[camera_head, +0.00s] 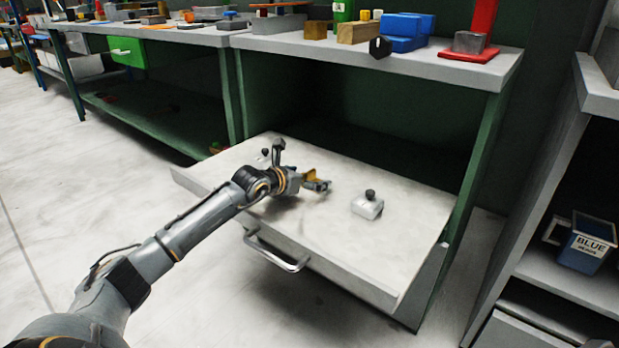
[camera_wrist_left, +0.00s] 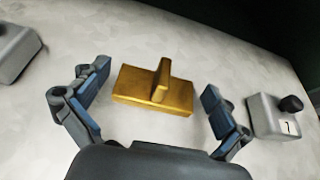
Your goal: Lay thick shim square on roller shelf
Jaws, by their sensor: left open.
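A brass-coloured block with an upright fin, which looks like the thick shim (camera_wrist_left: 153,90), sits between the fingers of my left gripper in the wrist view. It partly shows as a yellow piece (camera_head: 311,174) in the head view. My left gripper (camera_head: 318,186) is open around it, with a gap on each side; its fingers also show in the wrist view (camera_wrist_left: 155,82). The block appears to rest on the pale pulled-out roller shelf (camera_head: 400,255), slightly turned in the wrist view. My right gripper is not in view.
A light block with a black knob (camera_head: 367,207) stands right of my gripper on the shelf. It bears a label in the wrist view (camera_wrist_left: 272,118). Another grey block (camera_wrist_left: 15,50) is at left. The crowded bench top (camera_head: 440,65) overhangs behind; the shelf's front right is clear.

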